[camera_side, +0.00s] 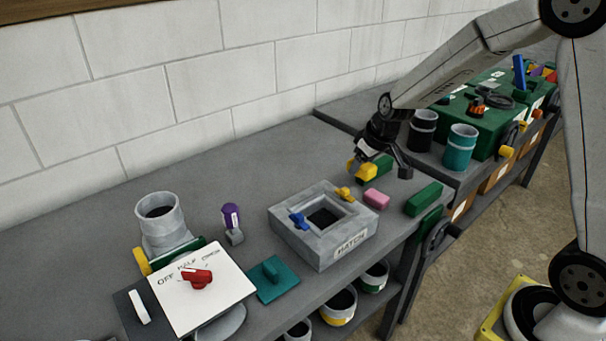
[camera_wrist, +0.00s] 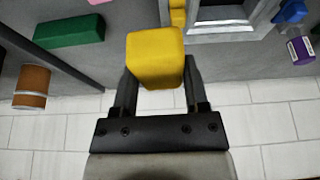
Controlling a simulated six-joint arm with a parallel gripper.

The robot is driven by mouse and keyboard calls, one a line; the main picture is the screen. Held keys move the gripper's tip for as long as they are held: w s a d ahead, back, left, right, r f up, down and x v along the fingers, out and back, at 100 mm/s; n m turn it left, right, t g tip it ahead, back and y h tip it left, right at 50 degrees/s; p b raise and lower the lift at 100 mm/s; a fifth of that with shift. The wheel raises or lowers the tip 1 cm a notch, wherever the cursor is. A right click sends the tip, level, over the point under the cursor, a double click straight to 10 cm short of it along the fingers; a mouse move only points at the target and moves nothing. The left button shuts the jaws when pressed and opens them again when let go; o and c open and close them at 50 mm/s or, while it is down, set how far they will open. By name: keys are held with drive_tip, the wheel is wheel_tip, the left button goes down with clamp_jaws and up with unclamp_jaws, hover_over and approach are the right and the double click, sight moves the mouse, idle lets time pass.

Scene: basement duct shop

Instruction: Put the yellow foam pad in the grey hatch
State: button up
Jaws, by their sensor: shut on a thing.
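The yellow foam pad (camera_side: 367,172) is held between the two fingers of my gripper (camera_side: 380,167), above the bench and behind the right side of the hatch. In the wrist view the pad (camera_wrist: 155,57) fills the gap between the fingertips (camera_wrist: 158,78). The grey hatch (camera_side: 318,246) is a square block labelled HATCH with an open, dark square hole in its top. Its edge also shows at the top of the wrist view (camera_wrist: 240,34). The pad is outside the hole.
A pink block (camera_side: 376,199) and a green block (camera_side: 423,199) lie right of the hatch. Black (camera_side: 422,131) and teal (camera_side: 459,148) cups stand beyond.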

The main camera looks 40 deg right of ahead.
drive_tip(key=s+a+r, duration=0.1)
drive_tip(key=s+a, duration=0.8)
drive_tip(key=s, duration=0.2)
drive_tip(key=shift+s+r, duration=0.3)
drive_tip(key=shift+s, duration=0.1)
drive_tip(key=shift+w, duration=0.15)
drive_tip(key=w+f, duration=0.1)
drive_tip(key=w, duration=0.2)
drive_tip(key=w+f, duration=0.1)
drive_tip(key=w, duration=0.1)
drive_tip(key=w+f, duration=0.2)
drive_tip(key=w, duration=0.1)
drive_tip(key=shift+w+a, duration=0.2)
drive_tip(key=shift+w, duration=0.1)
drive_tip(key=w+f, duration=0.3)
drive_tip(key=f, duration=0.1)
drive_tip(key=shift+w, duration=0.2)
drive_tip(key=shift+w+a+f, duration=0.1)
drive_tip(key=shift+w+f, duration=0.55)
